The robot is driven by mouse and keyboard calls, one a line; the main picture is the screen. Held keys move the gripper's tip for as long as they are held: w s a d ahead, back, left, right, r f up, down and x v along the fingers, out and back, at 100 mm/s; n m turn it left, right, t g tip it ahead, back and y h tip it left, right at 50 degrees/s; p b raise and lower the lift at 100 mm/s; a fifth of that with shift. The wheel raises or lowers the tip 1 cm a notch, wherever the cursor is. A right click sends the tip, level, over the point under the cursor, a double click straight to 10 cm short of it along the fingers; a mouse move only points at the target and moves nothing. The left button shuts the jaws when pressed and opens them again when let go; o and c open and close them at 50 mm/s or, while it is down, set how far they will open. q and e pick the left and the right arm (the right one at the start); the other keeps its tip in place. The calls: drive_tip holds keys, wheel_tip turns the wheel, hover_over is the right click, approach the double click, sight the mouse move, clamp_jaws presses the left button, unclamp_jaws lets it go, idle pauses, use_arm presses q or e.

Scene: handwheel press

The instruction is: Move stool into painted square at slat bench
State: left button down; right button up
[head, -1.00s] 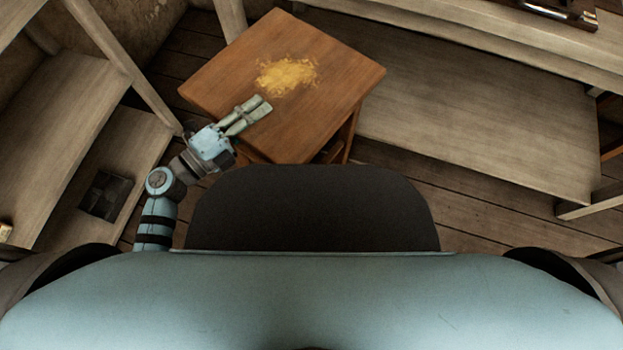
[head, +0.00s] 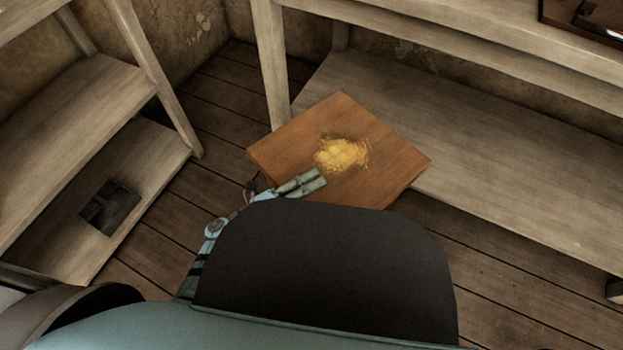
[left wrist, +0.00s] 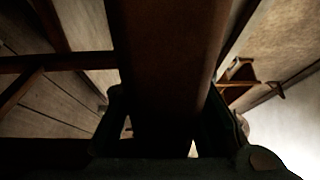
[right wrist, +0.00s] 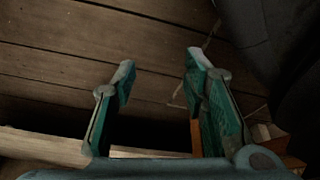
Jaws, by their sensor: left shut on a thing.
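The stool (head: 290,138) has a square brown wooden seat with a yellow paint blotch on top. In the head view it stands in front of a pale bench, its far part overlapping the bench's low shelf. My left gripper (head: 310,182) is at the seat's near left edge. In the left wrist view a dark brown wooden part of the stool (left wrist: 170,60) fills the space between the fingers, which are shut on it. My right gripper (right wrist: 158,80) is open and empty in the right wrist view. No painted square shows; my body hides the floor nearest me.
The pale bench (head: 480,185) with its low shelf runs along the back and right. Its front left leg (head: 271,60) stands behind the stool. A shelf unit (head: 75,150) with a dark item (head: 109,208) is at left. Plank floor (head: 205,120) is clear between them.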

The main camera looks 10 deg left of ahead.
use_arm(q)
drive_tip(key=shift+w+f+b, duration=0.1)
drive_tip(key=shift+f+b, duration=0.35)
drive_tip(key=shift+f, duration=0.4)
wheel_tip(320, 180, down, 3)
drive_tip(key=shift+b, duration=1.1)
drive_tip(key=c, duration=1.6)
unclamp_jaws()
drive_tip(key=shift+f, duration=0.25)
drive_tip(key=shift+o, duration=1.4)
use_arm(e)
drive_tip(key=w+a+r, duration=0.1)
drive_tip(key=w+r, duration=0.2)
drive_tip(key=r, duration=0.3)
drive_tip(key=shift+r+n+g, duration=0.2)
drive_tip(key=shift+n+g, duration=0.1)
drive_tip(key=shift+n, duration=0.1)
drive_tip(key=shift+w, duration=0.1)
